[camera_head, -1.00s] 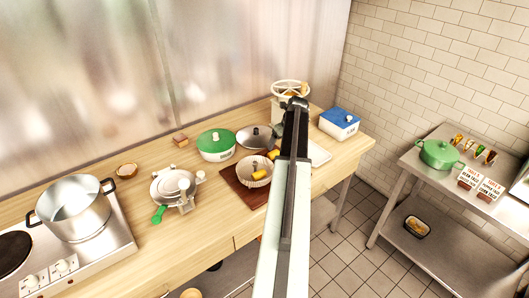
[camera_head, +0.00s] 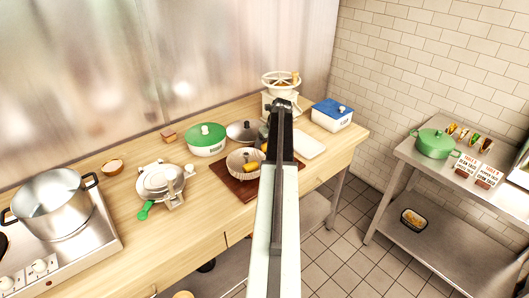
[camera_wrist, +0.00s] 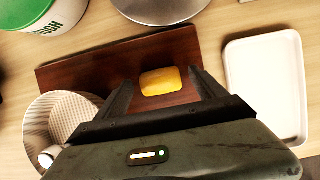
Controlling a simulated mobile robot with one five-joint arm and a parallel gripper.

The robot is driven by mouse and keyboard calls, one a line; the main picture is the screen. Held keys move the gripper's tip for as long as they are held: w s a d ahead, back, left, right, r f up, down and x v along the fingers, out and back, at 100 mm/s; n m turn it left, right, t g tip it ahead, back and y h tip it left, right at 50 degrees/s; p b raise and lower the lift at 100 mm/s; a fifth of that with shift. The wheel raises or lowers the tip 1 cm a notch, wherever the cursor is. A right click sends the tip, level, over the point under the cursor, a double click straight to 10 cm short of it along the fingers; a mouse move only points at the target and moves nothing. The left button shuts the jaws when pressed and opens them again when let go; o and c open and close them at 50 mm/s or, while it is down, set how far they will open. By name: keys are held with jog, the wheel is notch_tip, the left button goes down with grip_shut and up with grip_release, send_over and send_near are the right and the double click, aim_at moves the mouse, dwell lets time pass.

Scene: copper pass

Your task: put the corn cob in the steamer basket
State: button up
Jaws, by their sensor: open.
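A short yellow corn cob (camera_wrist: 161,81) lies on the dark brown board (camera_wrist: 75,66). In the head view, part of a yellow piece (camera_head: 264,147) shows at my arm's edge. My gripper (camera_wrist: 161,79) is open, with its fingers on either side of the cob in the wrist view. Contact cannot be told. A pale, ribbed round basket (camera_head: 240,157), which looks like the steamer basket, sits on the board to the left. Another yellow piece (camera_head: 250,167) shows at it. In the wrist view the basket (camera_wrist: 40,115) is partly hidden by my gripper.
A white tray (camera_wrist: 264,80) lies to the right of the board. A green-lidded tub (camera_head: 206,140) and a metal lid (camera_head: 243,131) stand behind it. A press with a green handle (camera_head: 160,180) is to the left. A cream hand-mill (camera_head: 281,80) stands behind my arm.

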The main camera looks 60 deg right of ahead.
jog(key=shift+r, duration=0.1)
jog(key=c, duration=1.6)
